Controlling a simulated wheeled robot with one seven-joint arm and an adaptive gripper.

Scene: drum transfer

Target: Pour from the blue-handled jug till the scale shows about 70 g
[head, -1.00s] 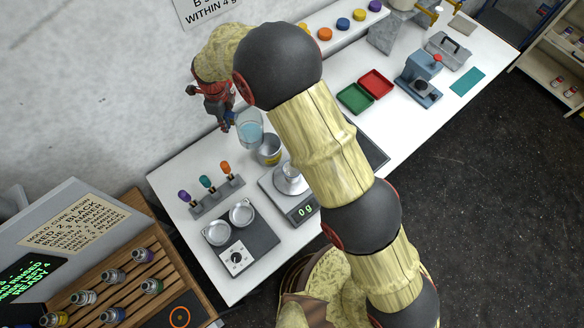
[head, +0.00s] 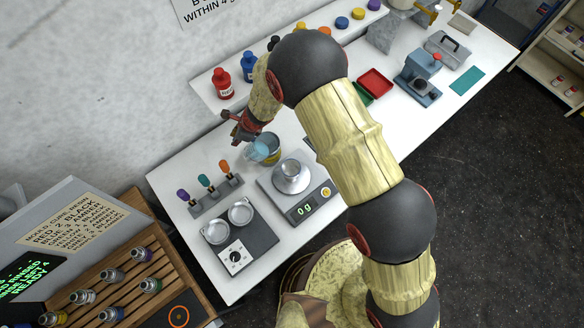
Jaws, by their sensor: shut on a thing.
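My gripper (head: 243,130) is at the far side of the bench, shut on the jug (head: 259,152). The jug is clear with pale blue contents and looks tilted. Its blue handle cannot be made out, being hidden by the gripper. The jug overlaps a grey metal can with a yellow band (head: 274,157); I cannot tell if they touch. The scale (head: 314,190) stands to the right and nearer. A metal vessel (head: 291,178) sits on its pan, and its green display (head: 303,210) reads 0 g. The jug is left of and beyond the vessel.
A rack with purple, teal and orange-topped tools (head: 208,190) stands to the left. A hotplate-like unit with two dishes (head: 240,238) is in front of it. Red (head: 223,85) and blue (head: 248,68) bottles stand on the back shelf. A red tray (head: 376,82) lies farther right.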

